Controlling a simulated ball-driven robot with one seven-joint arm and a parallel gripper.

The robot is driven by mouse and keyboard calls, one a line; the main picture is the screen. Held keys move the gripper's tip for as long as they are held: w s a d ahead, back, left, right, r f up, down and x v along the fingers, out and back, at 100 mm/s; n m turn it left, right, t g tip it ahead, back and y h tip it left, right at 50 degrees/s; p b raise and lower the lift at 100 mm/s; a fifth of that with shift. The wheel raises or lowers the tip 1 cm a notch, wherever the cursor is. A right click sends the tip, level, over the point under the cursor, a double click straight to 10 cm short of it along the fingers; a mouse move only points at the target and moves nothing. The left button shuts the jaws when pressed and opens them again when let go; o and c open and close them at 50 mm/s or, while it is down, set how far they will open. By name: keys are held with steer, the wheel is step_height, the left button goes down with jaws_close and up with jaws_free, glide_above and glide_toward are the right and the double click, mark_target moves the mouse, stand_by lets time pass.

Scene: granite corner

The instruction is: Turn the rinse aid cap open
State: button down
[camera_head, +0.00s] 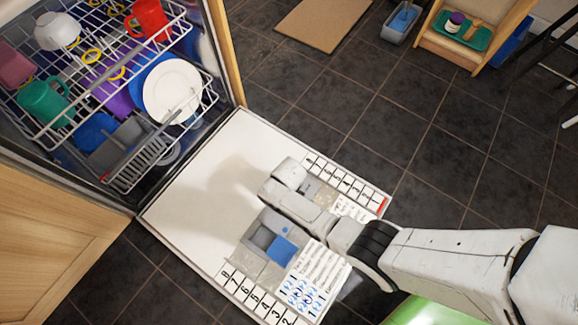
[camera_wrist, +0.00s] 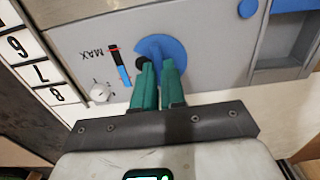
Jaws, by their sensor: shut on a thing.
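The rinse aid cap (camera_wrist: 176,46) is a round blue disc on a grey dispenser panel (camera_wrist: 210,40) in the wrist view. My gripper (camera_wrist: 159,64) has two teal fingers, close together, shut on the middle of the cap; the fingers cover its lower part and the gripped ridge. A dark round spot shows at the cap's left edge beside the fingers. In the head view my white gripper body (camera_head: 291,200) lies over the inner face of the open dishwasher door (camera_head: 208,180) and hides the cap.
Left of the cap are a MAX level gauge (camera_wrist: 120,66) and a small white dial (camera_wrist: 101,92). The detergent compartment (camera_head: 263,236) with its blue part (camera_head: 283,249) sits near my gripper.

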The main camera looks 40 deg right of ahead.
steer(key=c, duration=1.2)
jaws_free()
step_height(320, 180, up, 11)
steer(key=p, duration=0.6)
steer(key=shift+f, duration=0.1)
steer(key=s+d+r+m+t+p, duration=0.15)
steer(key=s+d+r, duration=0.25)
steer(key=s+r, duration=0.65)
steer(key=s+d+r+m+g, duration=0.1)
steer(key=s+d+r+m, duration=0.45)
steer(key=r, duration=0.85)
step_height(320, 180, up, 22)
steer(key=a+n+p, duration=0.1)
steer(key=n+p, duration=0.1)
steer(key=p, duration=2)
steer(key=shift+s+a+f+n, duration=0.15)
steer(key=shift+s+a+n, duration=0.15)
steer(key=shift+s+n, duration=0.15)
